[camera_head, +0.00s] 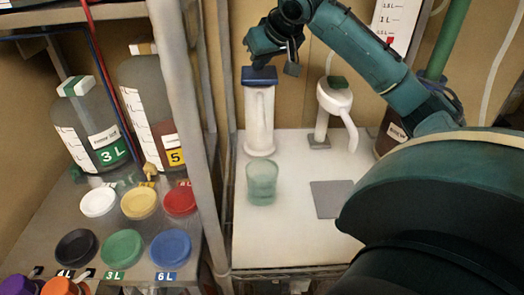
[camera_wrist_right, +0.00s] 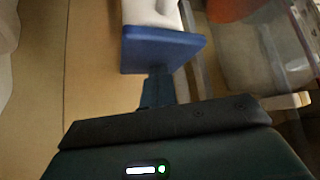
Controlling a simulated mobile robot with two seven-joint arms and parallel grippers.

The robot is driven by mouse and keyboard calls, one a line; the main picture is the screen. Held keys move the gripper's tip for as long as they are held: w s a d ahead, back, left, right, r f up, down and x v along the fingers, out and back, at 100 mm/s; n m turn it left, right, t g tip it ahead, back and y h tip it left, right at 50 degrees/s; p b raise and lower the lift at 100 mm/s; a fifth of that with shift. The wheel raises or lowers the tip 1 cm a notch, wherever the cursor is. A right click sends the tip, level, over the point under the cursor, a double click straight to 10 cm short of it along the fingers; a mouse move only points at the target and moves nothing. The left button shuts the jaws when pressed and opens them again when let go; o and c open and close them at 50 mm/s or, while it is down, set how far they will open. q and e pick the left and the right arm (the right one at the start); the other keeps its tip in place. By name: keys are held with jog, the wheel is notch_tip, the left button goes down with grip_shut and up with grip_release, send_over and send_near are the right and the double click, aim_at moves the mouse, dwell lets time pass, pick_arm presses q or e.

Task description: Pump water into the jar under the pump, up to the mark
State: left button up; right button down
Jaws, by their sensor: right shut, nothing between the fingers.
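A white pump column with a blue top plate (camera_head: 259,112) stands at the back of the white table. In the right wrist view its blue plate (camera_wrist_right: 162,50) lies just beyond my fingertips. A clear greenish jar (camera_head: 262,183) stands upright in front of the column. It looks darker toward its bottom, but I cannot make out a mark or an exact water level. My right gripper (camera_head: 262,66) is shut and empty, pointing down over the blue plate. Its closed fingers (camera_wrist_right: 158,90) reach the plate's edge; I cannot tell whether they touch it. My left gripper is not in view.
A white dispenser with a green top (camera_head: 335,97) stands right of the column. A grey square mat (camera_head: 330,199) lies on the table. A metal shelf (camera_head: 140,225) at left holds large bottles and several coloured lids. My right arm covers the right side.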

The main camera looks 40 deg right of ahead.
jog(key=shift+r+p, duration=0.8)
jog(key=shift+p, duration=0.3)
jog(key=shift+r+p, duration=1)
jog(key=shift+r, duration=0.15)
jog(key=shift+f+b, duration=0.95)
jog(key=shift+f, duration=0.6)
jog(key=shift+r, duration=0.15)
jog(key=shift+r+p, duration=0.85)
jog(key=shift+p, duration=0.25)
jog(key=shift+r, duration=0.65)
jog(key=shift+r, duration=0.1)
